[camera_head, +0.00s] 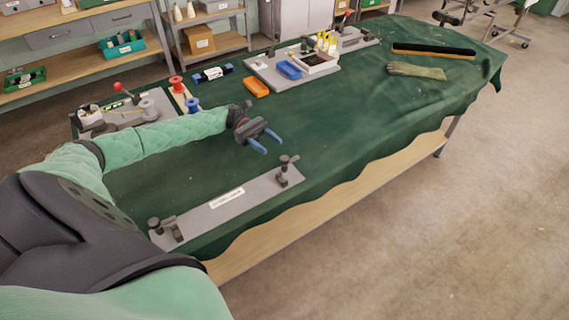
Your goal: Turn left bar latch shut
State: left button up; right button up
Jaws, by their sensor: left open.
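A long grey bar plate (258,193) with a white label lies near the front edge of the green-covered table. A dark latch post with a knob (155,223) stands at its left end, next to a small block (176,231). Another dark latch with a knob (288,163) stands at its right end. Whether either latch is shut is too small to tell. My left gripper (272,145), with blue fingers, is open and empty. It is above the table, behind the right end of the plate and apart from both latches. My right gripper is out of view.
Behind my left arm are a grey fixture with a red knob (154,110), red (176,82) and blue (193,104) spools, and orange (256,87) and blue (289,70) trays. A brush (433,51) and glove (416,71) lie at right. The table's middle right is clear.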

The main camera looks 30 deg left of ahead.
aim_at(281, 157)
pick_arm(q)
jog(key=shift+f+b, duration=0.5)
jog(key=shift+f, duration=0.45)
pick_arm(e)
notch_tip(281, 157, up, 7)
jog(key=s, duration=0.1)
pick_arm(q)
jog(key=shift+s+d+r, duration=0.1)
jog(key=shift+d, duration=0.35)
jog(key=d+p, duration=0.1)
jog(key=d, duration=0.2)
jog(key=s+d+p, duration=0.1)
jog(key=d, duration=0.2)
jog(key=shift+s+p, duration=0.1)
jog(key=shift+p, duration=0.2)
jog(key=shift+s+d, duration=0.1)
jog(key=shift+d, duration=0.3)
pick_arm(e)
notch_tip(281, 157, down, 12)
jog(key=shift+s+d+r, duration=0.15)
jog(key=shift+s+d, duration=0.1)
pick_arm(q)
jog(key=c, duration=0.9)
